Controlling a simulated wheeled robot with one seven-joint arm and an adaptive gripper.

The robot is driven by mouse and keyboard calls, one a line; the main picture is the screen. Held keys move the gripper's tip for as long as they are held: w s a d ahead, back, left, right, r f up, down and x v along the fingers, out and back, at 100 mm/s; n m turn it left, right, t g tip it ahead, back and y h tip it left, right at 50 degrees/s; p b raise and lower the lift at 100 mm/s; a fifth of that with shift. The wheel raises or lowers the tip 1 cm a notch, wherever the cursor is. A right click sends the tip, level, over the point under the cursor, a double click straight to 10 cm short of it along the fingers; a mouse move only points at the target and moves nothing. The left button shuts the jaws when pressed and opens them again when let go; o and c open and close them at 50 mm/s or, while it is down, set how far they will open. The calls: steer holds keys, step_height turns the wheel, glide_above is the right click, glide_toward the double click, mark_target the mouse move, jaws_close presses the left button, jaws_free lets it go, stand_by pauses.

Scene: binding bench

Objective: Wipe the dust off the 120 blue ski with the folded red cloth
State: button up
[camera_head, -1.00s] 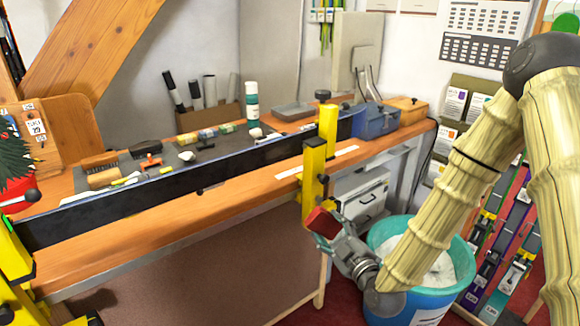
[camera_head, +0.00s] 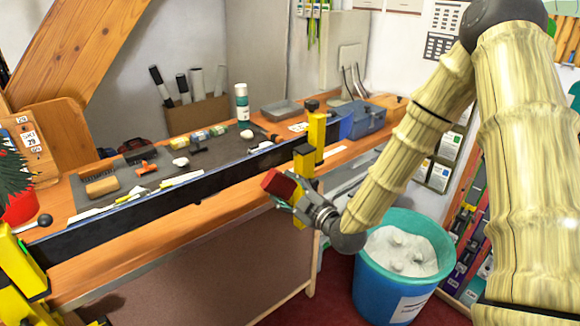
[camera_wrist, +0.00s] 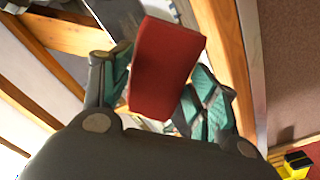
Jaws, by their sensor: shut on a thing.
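A long dark ski with a blue far end (camera_head: 180,196) lies along the front of the bench, held by a yellow clamp (camera_head: 316,135) at the right and another (camera_head: 22,268) at the left. Its number and any dust cannot be made out. My gripper (camera_head: 284,191) is shut on the folded red cloth (camera_head: 278,184), in front of the bench edge, just left of and below the right clamp and apart from the ski. In the wrist view the cloth (camera_wrist: 165,65) sits between my two fingers (camera_wrist: 155,95); the ski's surface is not clearly seen there.
A teal-rimmed bin (camera_head: 372,275) with pale contents stands below my arm. The wooden bench (camera_head: 230,205) carries a grey mat with brushes and small tools, a white-green bottle (camera_head: 242,102) and a blue box (camera_head: 362,120). A red pot with a spiky plant (camera_head: 18,205) stands at the left.

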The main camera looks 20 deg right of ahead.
mark_target(289, 178)
steer(key=shift+w+d+r+p, duration=0.15)
steer(key=shift+d+r+p, duration=0.15)
steer(key=shift+r, duration=0.3)
steer(key=shift+w+d+r+p, duration=0.1)
steer(key=shift+d+r+p, duration=0.1)
steer(key=shift+d+r, duration=0.25)
steer(key=shift+w+r, duration=0.15)
steer(key=shift+r, duration=0.05)
steer(key=shift+x, duration=2.9)
steer(key=shift+x, duration=1)
steer(key=shift+b, duration=0.3)
steer(key=shift+w+d, duration=0.3)
steer(key=shift+d, duration=0.6)
steer(key=shift+w+d, duration=0.25)
steer(key=shift+d, duration=0.65)
steer(key=shift+s+a+b, duration=0.25)
steer(key=shift+a+b, duration=0.35)
steer(key=shift+a, duration=0.4)
